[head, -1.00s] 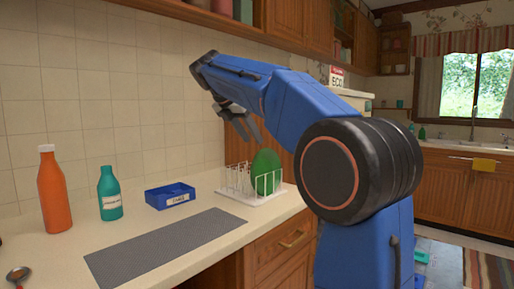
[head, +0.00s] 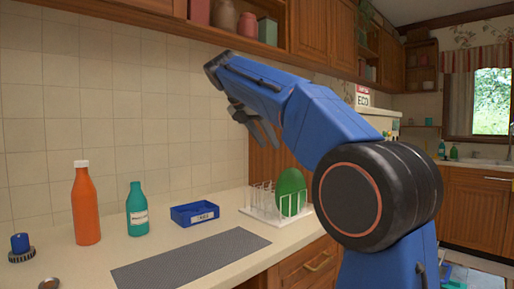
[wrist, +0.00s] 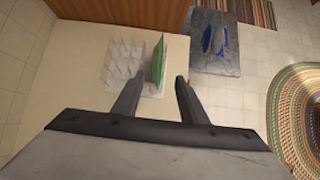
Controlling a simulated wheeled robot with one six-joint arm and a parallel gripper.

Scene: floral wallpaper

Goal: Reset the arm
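My gripper (head: 262,127) is raised above the counter in the head view, in front of the tiled wall. In the wrist view the two fingers of my gripper (wrist: 161,84) are apart, with nothing between them. My blue arm is bent, its forearm raised toward the upper left. Below the gripper, a white rack (head: 262,210) stands on the counter with a green plate (head: 291,192) upright in it.
On the counter (head: 95,262) are an orange bottle (head: 86,208), a teal bottle (head: 137,212), a blue bin (head: 194,213), a grey mat (head: 190,258), a blue-topped item (head: 20,248) and a spoon (head: 48,284). Upper cabinets (head: 320,35) hang above. A grey mat (wrist: 215,45) and a braided rug (wrist: 298,115) lie on the floor.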

